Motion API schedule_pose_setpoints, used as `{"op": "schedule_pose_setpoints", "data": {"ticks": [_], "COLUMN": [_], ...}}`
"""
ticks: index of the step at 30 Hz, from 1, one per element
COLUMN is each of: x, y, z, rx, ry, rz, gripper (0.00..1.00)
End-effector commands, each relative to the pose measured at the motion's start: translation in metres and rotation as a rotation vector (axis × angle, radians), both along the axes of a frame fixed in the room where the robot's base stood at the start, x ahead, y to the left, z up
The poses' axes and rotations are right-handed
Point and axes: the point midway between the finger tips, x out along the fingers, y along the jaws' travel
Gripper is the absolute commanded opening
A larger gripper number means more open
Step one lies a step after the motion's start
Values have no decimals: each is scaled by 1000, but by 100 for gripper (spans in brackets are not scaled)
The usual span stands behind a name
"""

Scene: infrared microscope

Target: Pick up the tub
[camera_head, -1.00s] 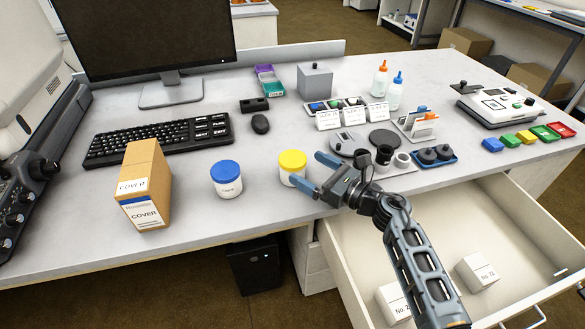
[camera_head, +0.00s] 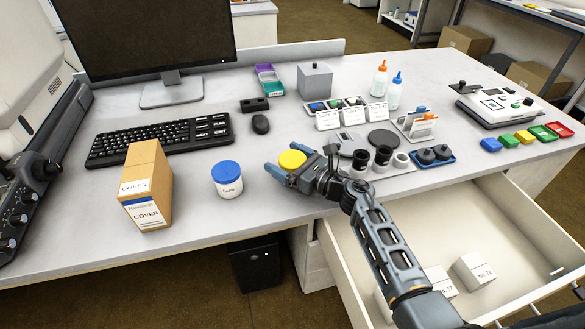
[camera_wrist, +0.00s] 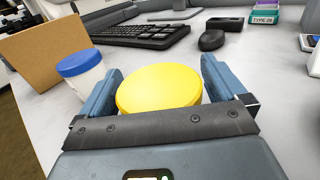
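The yellow-lidded tub (camera_head: 292,159) stands on the desk near its front edge. My gripper (camera_head: 287,162) is around it, with one blue finger on each side. In the wrist view the yellow lid (camera_wrist: 160,88) lies between the two open fingers (camera_wrist: 160,80); whether either finger touches the tub cannot be told. The tub's body is mostly hidden by the lid and the gripper. A second tub, white with a blue lid (camera_head: 226,168) and a label, stands to the left, clear of the fingers; it also shows in the wrist view (camera_wrist: 82,72).
A cardboard cover box (camera_head: 146,190) stands left of the tubs. A keyboard (camera_head: 160,140) and mouse (camera_head: 261,124) lie behind. Dark and white round parts (camera_head: 383,155) sit close right of my gripper. An open drawer (camera_head: 440,225) with small boxes is below my arm.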

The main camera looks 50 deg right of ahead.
Motion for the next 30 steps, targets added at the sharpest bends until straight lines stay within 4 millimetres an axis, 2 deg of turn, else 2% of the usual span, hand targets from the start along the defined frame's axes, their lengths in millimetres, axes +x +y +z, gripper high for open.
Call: {"op": "schedule_pose_setpoints", "data": {"ticks": [2,15,23,30], "x": [0,0,0,0], "y": [0,0,0,0], "z": [0,0,2,21], "rx": [0,0,0,-2], "ry": [0,0,-1,-3], "rz": [0,0,0,0], "gripper": [89,48,47,47]}}
